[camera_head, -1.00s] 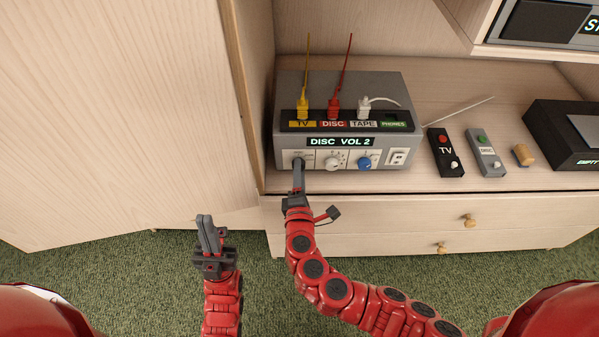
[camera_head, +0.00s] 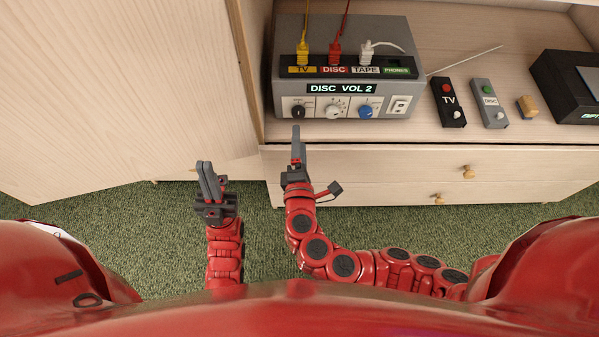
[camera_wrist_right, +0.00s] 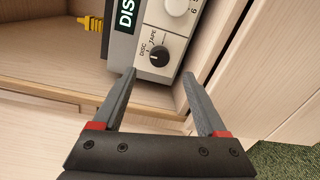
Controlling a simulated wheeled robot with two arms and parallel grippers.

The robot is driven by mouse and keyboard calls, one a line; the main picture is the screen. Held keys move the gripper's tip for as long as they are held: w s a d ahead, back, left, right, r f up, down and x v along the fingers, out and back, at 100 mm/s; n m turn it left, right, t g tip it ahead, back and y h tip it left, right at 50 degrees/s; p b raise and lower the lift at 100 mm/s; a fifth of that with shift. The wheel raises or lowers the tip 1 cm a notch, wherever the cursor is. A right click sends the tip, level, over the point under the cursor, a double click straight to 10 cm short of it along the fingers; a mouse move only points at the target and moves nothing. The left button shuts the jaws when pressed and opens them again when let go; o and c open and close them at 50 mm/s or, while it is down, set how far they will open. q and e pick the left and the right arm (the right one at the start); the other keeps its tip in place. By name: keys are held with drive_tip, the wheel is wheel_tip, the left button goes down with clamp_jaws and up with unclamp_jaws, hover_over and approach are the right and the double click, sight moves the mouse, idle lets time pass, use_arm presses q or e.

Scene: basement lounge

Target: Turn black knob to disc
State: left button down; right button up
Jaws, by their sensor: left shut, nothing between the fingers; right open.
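The grey selector box (camera_head: 430,60) stands on the cabinet shelf. Its lit display (camera_head: 341,89) reads "DISC VOL 2". The black knob (camera_head: 298,111) is at the left of its front panel; in the right wrist view the black knob (camera_wrist_right: 159,58) sits beside the words DISC and TAPE. Its pointer is too small to read surely. My right gripper (camera_head: 297,130) is open and empty, in front of and below the knob, apart from it; its fingers (camera_wrist_right: 157,88) show in the wrist view. My left gripper (camera_head: 206,166) is shut and empty, further left, over the carpet.
A white knob (camera_head: 333,111) and a blue knob (camera_head: 366,111) sit right of the black one. Two remotes, black (camera_head: 449,100) and grey (camera_head: 488,104), lie to the right. Yellow, red and white plugs are on top. A wooden panel (camera_head: 120,80) stands at left.

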drive_tip(key=s+b, duration=0.1)
drive_tip(key=s, duration=0.9)
drive_tip(key=shift+r+b, duration=0.3)
drive_tip(key=shift+r, duration=0.05)
drive_tip(key=shift+f, duration=0.1)
